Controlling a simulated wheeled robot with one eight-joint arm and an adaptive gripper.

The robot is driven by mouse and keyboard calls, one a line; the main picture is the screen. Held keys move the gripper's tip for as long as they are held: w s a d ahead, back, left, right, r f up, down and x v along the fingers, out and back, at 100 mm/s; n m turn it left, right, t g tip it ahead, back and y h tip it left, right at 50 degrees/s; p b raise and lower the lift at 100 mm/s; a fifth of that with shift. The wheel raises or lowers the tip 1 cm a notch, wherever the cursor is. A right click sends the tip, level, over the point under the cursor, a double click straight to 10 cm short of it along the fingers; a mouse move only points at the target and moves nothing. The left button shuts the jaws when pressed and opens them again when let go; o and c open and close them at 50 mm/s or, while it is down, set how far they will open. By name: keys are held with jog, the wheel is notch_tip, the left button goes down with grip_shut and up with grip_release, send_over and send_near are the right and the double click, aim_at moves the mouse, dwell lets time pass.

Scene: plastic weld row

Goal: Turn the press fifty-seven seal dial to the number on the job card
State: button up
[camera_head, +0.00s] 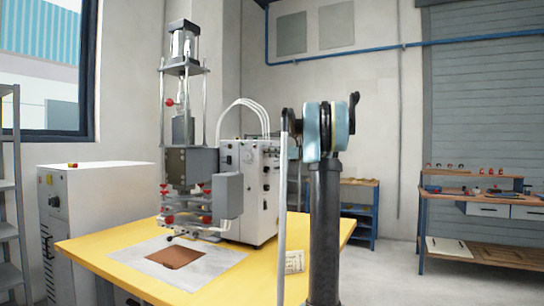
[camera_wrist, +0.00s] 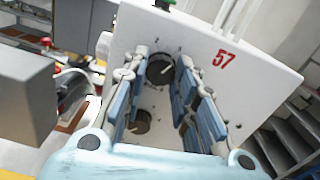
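The press (camera_head: 186,165) stands on a yellow table, with a white control box (camera_head: 262,190) beside it. In the wrist view the white panel (camera_wrist: 215,85) bears a red 57. A dark upper dial (camera_wrist: 160,70) and a lower dial (camera_wrist: 141,121) sit on it. Which one is the seal dial cannot be told, as no labels are readable. My gripper (camera_wrist: 161,60) is open, its blue-padded fingers on either side of the upper dial; contact cannot be told. A small printed card (camera_head: 294,262) lies on the table near the right edge; its number is too small to read.
The yellow table (camera_head: 100,262) holds a grey sheet with a brown piece (camera_head: 174,257). A white cabinet (camera_head: 95,210) stands at the left. A workbench (camera_head: 480,205) is at the far right. Hoses rise above the control box.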

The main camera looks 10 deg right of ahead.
jog(key=shift+w+d+n, duration=0.1)
jog(key=shift+d+n, duration=0.05)
jog(key=shift+n, duration=0.25)
dwell(0.7)
jog(key=n, duration=2)
jog(key=shift+f, duration=0.15)
jog(key=shift+n, duration=0.4)
jog(key=o, duration=1)
jog(key=shift+f, duration=0.1)
jog(key=shift+o, duration=0.4)
jog(key=shift+r, duration=0.2)
